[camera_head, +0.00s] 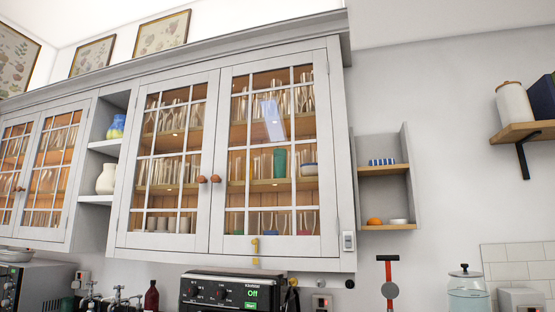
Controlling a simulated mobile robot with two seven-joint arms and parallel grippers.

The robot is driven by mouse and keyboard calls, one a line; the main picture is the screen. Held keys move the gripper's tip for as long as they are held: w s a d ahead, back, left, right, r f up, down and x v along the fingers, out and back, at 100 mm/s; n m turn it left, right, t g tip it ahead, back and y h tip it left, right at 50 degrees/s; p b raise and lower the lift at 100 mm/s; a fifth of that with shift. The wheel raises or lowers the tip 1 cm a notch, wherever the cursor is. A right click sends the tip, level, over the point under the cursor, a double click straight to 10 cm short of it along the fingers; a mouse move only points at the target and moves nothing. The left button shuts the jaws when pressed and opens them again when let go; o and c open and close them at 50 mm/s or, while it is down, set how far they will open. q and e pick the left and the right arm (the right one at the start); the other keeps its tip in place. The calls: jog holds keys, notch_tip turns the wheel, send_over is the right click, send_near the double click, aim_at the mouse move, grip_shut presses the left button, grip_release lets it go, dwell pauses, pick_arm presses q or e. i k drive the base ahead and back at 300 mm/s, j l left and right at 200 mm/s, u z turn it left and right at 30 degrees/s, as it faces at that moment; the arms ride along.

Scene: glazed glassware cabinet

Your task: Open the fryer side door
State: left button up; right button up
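A black appliance (205,277), which looks like the fryer, stands below the cabinet, with knobs and a green display reading "Off". Its lower part is cut off by the picture's bottom edge, and no side door on it shows. Above it hangs a grey glazed cabinet with a left door (134,190) and a right door (222,130), both shut. Their round brown knobs, left (201,179) and right (216,179), sit side by side at the middle seam. Glassware fills the shelves behind the panes. Neither of my grippers is in view.
Another pair of shut glazed doors (33,185) is at the left, past open shelves holding vases. A small open shelf unit (385,225) is right of the cabinet. A red-handled tool (388,270) and a glass jar (467,292) are at lower right.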

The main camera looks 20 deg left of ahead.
aim_at(327, 245)
jog(key=i+j, duration=0.15)
jog(key=j, duration=0.25)
jog(key=i+j, duration=0.15)
jog(key=j, duration=0.25)
jog(key=i+j, duration=0.15)
jog(key=j, duration=0.25)
jog(key=i+j, duration=0.15)
jog(key=j, duration=0.25)
jog(key=i+j, duration=0.15)
jog(key=j, duration=0.25)
jog(key=i+j, duration=0.15)
jog(key=j, duration=0.25)
jog(key=i+j, duration=0.1)
jog(key=j, duration=0.3)
